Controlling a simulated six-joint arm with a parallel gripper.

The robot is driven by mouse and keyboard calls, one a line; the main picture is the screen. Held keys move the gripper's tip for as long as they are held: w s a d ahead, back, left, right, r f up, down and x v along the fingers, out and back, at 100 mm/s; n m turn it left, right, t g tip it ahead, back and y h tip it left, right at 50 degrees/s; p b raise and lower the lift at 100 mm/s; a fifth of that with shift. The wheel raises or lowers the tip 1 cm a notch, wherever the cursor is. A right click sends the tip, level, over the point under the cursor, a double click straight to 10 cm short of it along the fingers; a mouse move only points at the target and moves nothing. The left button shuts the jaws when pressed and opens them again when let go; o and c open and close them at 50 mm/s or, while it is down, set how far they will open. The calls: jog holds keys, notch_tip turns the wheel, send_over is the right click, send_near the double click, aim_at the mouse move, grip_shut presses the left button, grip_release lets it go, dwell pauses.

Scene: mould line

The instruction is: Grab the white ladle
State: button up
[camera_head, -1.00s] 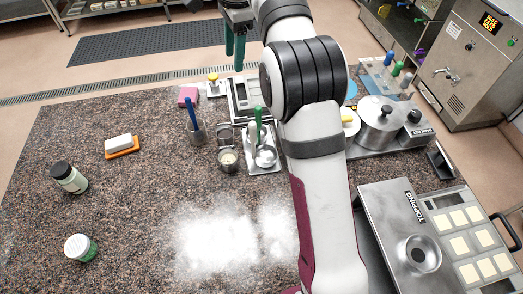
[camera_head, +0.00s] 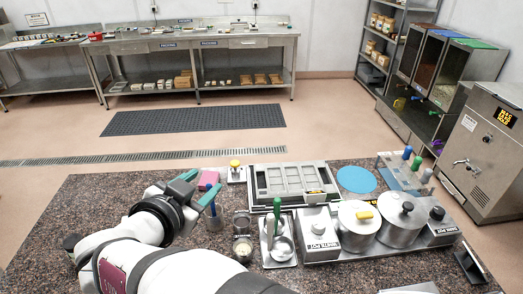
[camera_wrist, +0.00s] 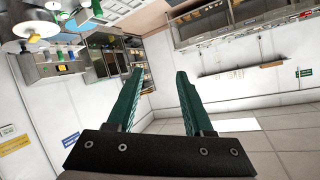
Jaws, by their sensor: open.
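No ladle that is white all over stands out. A green-handled ladle (camera_head: 277,209) with a round steel bowl lies on a small metal tray (camera_head: 283,263), left of a box labelled WHITE POT (camera_head: 317,246). A pale, slim shape beside the green handle is too small to make out. A rack (camera_head: 393,160) at the back right holds blue, green and pale upright handles. My gripper (camera_head: 198,187) is left of the tray, above the counter's back part, with its green fingers apart. In the wrist view the fingers (camera_wrist: 160,75) are empty and face the room.
Lidded pots (camera_head: 357,238) stand right of the tray. A mould tray (camera_head: 254,185) lies behind.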

jog(key=s+d+f+n+g+h, duration=0.1)
jog(key=s+d+g+h, duration=0.15)
jog(key=s+d, duration=0.35)
send_near(269, 241)
jog(key=shift+t+h, duration=0.35)
jog(key=shift+t, duration=0.1)
jog(key=x, duration=0.5)
jog(key=f+x, duration=0.1)
jog(key=x, duration=0.5)
jog(key=shift+s+a+f, duration=0.1)
jog(key=shift+s+a, duration=0.1)
grip_shut()
